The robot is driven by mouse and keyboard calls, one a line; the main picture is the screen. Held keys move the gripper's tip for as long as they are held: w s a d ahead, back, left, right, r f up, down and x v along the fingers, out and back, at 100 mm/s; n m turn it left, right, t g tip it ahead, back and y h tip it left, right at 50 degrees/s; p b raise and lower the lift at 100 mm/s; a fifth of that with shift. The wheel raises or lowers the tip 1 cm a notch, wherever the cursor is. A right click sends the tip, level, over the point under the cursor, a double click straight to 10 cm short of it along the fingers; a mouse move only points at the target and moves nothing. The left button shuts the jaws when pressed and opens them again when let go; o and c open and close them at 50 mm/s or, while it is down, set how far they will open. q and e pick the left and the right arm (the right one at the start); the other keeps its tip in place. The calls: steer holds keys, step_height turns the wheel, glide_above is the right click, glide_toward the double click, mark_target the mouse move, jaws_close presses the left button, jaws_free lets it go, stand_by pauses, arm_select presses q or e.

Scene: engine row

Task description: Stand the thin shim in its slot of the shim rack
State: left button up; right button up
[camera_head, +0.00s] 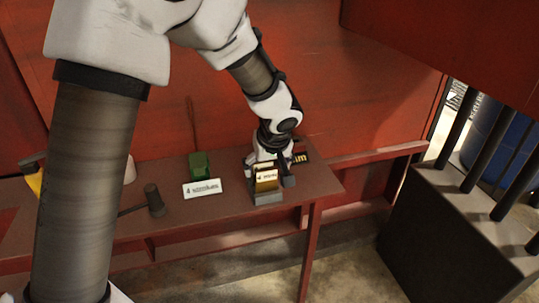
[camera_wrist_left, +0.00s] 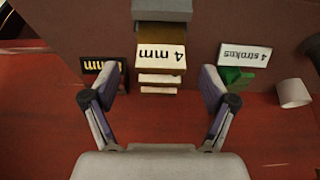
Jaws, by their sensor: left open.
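The shim rack (camera_head: 266,197) is a grey block near the right front of the brown bench. A brass-coloured plate (camera_head: 266,186) with a white "4 mm" label stands upright at it. The plate (camera_wrist_left: 150,40) and label also show in the left wrist view, with two pale strips beside the label. I cannot tell which piece is the thin shim. My left gripper (camera_head: 270,173) is over the back of the rack. In the left wrist view its fingers (camera_wrist_left: 159,85) are spread on either side of the labelled stack, apart from it, with nothing gripped. My right gripper is out of view.
A white "4 strokes" plate (camera_head: 202,188) and a green block (camera_head: 199,164) stand left of the rack. A dark sign with yellow letters (camera_head: 300,158) is behind it. A dark mallet-like tool (camera_head: 153,200) lies further left. A red wall (camera_head: 200,95) rises behind.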

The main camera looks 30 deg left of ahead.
arm_select(q)
steer(key=v, duration=1)
steer(key=shift+r, duration=0.1)
